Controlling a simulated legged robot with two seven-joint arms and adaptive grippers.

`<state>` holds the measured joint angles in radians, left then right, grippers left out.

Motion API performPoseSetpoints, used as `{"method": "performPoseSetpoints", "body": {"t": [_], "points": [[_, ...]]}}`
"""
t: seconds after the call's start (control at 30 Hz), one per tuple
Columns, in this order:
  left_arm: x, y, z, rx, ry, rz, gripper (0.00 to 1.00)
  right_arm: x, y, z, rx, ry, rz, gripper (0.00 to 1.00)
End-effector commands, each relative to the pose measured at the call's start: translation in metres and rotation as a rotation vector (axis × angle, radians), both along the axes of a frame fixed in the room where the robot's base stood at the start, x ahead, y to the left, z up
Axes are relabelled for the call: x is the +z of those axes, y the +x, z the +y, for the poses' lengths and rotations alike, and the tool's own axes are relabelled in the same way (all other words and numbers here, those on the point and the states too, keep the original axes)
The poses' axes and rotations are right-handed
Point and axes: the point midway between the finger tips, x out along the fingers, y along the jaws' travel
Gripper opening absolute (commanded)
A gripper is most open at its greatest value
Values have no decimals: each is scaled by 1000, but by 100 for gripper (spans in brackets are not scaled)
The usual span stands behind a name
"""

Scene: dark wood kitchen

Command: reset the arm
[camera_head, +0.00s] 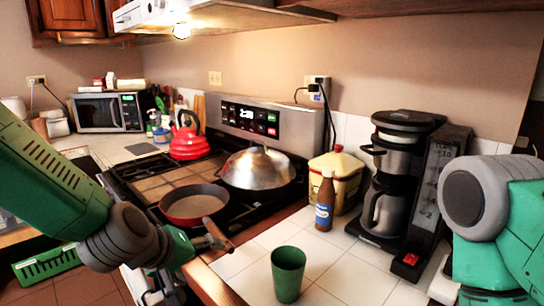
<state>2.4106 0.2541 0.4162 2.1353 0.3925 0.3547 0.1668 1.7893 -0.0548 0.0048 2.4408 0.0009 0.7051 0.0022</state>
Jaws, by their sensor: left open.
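My left arm comes in from the left, and its left gripper (188,247) is open in front of the stove, low near the counter's front edge. It is close to the brown handle of a red frying pan (195,204); I cannot tell whether they touch. The fingers are small and partly hidden by the wrist. My right arm (492,225) shows at the right edge as a grey joint and green link; its gripper is not in view.
The stove (130,182) bears a red kettle (189,140) and a domed metal lid (257,168). A green cup (288,273), brown bottle (324,202), yellow canister (345,175) and coffee maker (385,195) stand on the white tiled counter. A green crate (47,265) sits lower left.

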Motion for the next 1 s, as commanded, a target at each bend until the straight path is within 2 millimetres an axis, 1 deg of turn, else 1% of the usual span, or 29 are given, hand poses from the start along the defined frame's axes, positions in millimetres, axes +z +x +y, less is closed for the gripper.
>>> {"method": "performPoseSetpoints", "body": {"t": [0.03,0.07,0.1,0.17,0.2,0.27,0.3,0.37,0.4,0.47,0.5,0.6,0.7,0.8,1.0], "points": [[-37,-17,8,-24,56,41,78,-3,0,0,0,0,0,0],[-56,-27,14,-39,88,61,78,-3,0,0,0,0,0,0],[-80,-41,21,-62,132,87,78,-4,0,0,0,0,0,0],[-114,-64,33,-100,194,127,78,-6,0,0,0,0,0,0],[-135,-82,40,-130,234,154,78,-7,0,0,0,0,0,0],[-166,-110,53,-177,293,197,78,-9,0,0,0,0,0,0],[-185,-129,62,-213,330,226,78,-10,0,0,0,0,0,0],[-211,-161,76,-270,383,269,78,-12,0,0,0,0,0,0],[-226,-183,84,-311,414,299,78,-13,0,0,0,0,0,0],[-246,-214,97,-373,458,339,78,-15,0,0,0,0,0,0],[-256,-234,104,-411,481,364,78,-16,0,0,0,0,0,0],[-273,-275,120,-500,525,415,78,-18,0,0,0,0,0,0],[-281,-302,130,-559,549,447,78,-19,0,0,0,0,0,0],[-284,-315,134,-590,560,461,78,-20,0,0,0,0,0,0],[-284,-316,135,-593,560,463,78,-20,0,0,0,0,0,0]]}}
